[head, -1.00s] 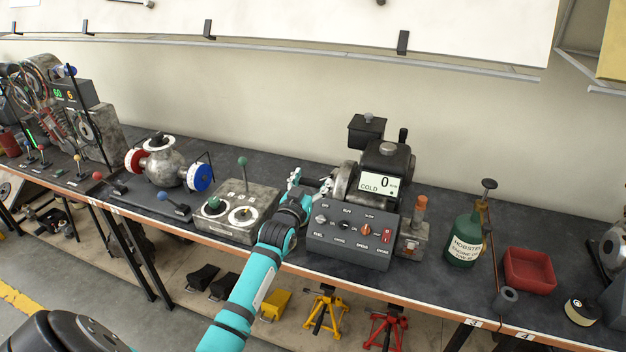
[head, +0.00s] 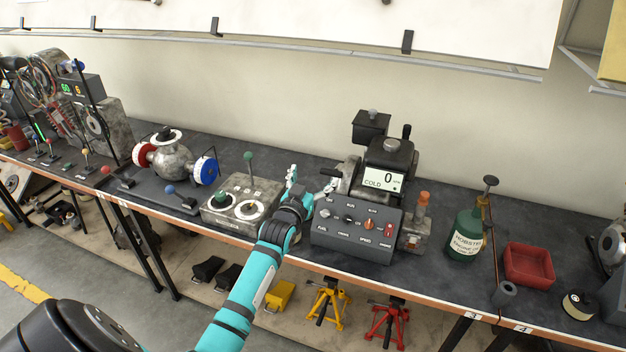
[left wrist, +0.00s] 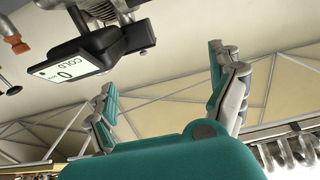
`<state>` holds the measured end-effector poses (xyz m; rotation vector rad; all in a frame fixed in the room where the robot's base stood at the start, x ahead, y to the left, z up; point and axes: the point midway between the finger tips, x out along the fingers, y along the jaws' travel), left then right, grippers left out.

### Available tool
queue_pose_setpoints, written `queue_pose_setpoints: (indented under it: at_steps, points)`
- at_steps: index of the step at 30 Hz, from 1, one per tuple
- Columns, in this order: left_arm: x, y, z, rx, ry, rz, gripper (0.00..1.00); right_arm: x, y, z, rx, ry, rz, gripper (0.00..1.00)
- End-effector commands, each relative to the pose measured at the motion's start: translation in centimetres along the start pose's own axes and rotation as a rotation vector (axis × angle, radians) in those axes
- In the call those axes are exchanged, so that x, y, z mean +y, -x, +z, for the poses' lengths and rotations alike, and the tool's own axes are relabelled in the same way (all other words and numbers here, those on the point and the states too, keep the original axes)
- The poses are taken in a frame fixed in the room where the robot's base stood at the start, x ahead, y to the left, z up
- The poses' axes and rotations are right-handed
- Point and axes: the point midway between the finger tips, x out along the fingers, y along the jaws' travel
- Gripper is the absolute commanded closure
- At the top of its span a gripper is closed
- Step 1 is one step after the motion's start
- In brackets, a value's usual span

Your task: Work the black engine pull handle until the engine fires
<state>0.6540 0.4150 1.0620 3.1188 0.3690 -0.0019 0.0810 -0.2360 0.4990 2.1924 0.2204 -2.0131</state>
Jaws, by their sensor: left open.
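The engine (head: 392,160) stands at the back of the bench, grey and black, with a display (head: 384,179) reading 0 and COLD. In the left wrist view the engine (left wrist: 125,40) hangs upside down at the upper left. My left gripper (head: 311,180) is open beside the engine's left side, above the bench, with its right finger near the metal housing. The left wrist view shows its two fingers (left wrist: 162,68) spread with nothing between them. I cannot clearly pick out the black pull handle; the gripper may cover it. My right gripper is out of view.
A control box (head: 357,233) with knobs and a red switch stands in front of the engine. A lever box (head: 240,205) is left of the gripper. A green bottle (head: 465,234) and red tray (head: 529,263) are to the right. The bench behind the lever box is clear.

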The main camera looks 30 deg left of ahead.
Motion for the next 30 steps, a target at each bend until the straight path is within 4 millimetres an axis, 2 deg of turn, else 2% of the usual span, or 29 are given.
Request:
queue_pose_setpoints:
  at_steps: [5, 8, 21, 25, 30]
  points:
    - [0.0, 0.2, 0.0, 0.001, -0.001, 0.000, 0.08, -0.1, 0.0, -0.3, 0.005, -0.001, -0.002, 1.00]
    - [0.0, 1.1, 0.0, 0.001, 0.000, 0.000, 0.08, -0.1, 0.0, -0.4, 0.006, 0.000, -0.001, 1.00]
    - [0.0, 9.8, 0.0, -0.001, 0.000, 0.000, 0.08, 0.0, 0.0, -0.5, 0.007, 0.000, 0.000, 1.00]
    - [0.0, 11.3, 0.1, -0.001, 0.000, -0.001, 0.08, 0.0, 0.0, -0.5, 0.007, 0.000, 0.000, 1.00]
    - [0.0, 12.1, 0.0, 0.001, 0.000, -0.001, 0.08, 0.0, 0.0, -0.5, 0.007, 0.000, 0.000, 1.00]
